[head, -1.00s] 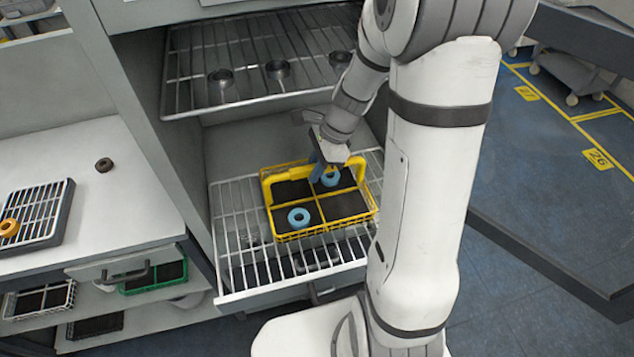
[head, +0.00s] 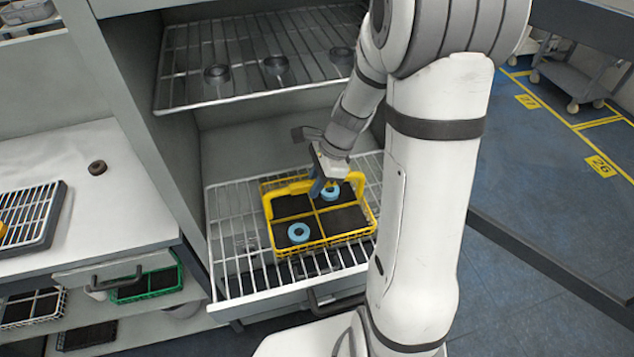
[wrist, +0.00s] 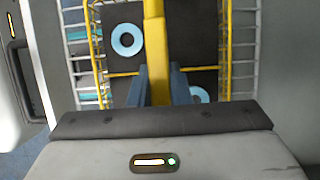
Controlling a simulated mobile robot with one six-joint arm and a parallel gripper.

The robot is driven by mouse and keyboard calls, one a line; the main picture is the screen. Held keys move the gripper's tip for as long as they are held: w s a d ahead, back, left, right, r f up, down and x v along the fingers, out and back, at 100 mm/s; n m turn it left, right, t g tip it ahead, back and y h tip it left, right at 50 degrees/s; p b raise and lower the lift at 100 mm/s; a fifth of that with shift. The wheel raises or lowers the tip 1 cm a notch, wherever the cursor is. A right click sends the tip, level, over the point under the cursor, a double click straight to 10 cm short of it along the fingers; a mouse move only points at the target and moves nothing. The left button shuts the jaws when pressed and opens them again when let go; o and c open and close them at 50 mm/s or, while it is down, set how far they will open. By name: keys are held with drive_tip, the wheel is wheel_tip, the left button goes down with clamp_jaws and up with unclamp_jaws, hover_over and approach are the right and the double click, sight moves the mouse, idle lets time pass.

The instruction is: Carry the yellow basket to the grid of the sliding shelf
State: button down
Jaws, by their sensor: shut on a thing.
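The yellow basket (head: 322,236) is at the sliding shelf's white wire grid (head: 236,262), inside its edges in the head view. I cannot tell whether its bottom touches the wires. It looks level and holds two light blue rings, one in the front left compartment (head: 298,232) and one at the back right (head: 330,191). My gripper (head: 318,186) is over the basket, its blue fingers shut on the yellow handle. In the wrist view the fingers (wrist: 160,84) stand on both sides of the handle (wrist: 156,45). The handle hides part of the basket there.
A fixed wire shelf (head: 262,85) with three dark rings hangs above the sliding shelf. Cabinet walls bound the left and back. Bare grid shows left of the basket.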

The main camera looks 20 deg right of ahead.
drive_tip(key=c, duration=1.3)
unclamp_jaws()
drive_tip(key=shift+c, duration=0.2)
drive_tip(key=shift+r, duration=0.25)
drive_tip(key=v, duration=1.1)
drive_tip(key=shift+d, duration=0.15)
drive_tip(key=s+a+r+n+t+h, duration=0.1)
drive_tip(key=s+a+r+n+h, duration=0.1)
drive_tip(key=s+n, duration=0.5)
drive_tip(key=s+a+r+n+t+h, duration=0.2)
drive_tip(key=s+n, duration=0.5)
drive_tip(key=n, duration=0.4)
drive_tip(key=shift+s+r, duration=0.3)
drive_tip(key=shift+s, duration=0.05)
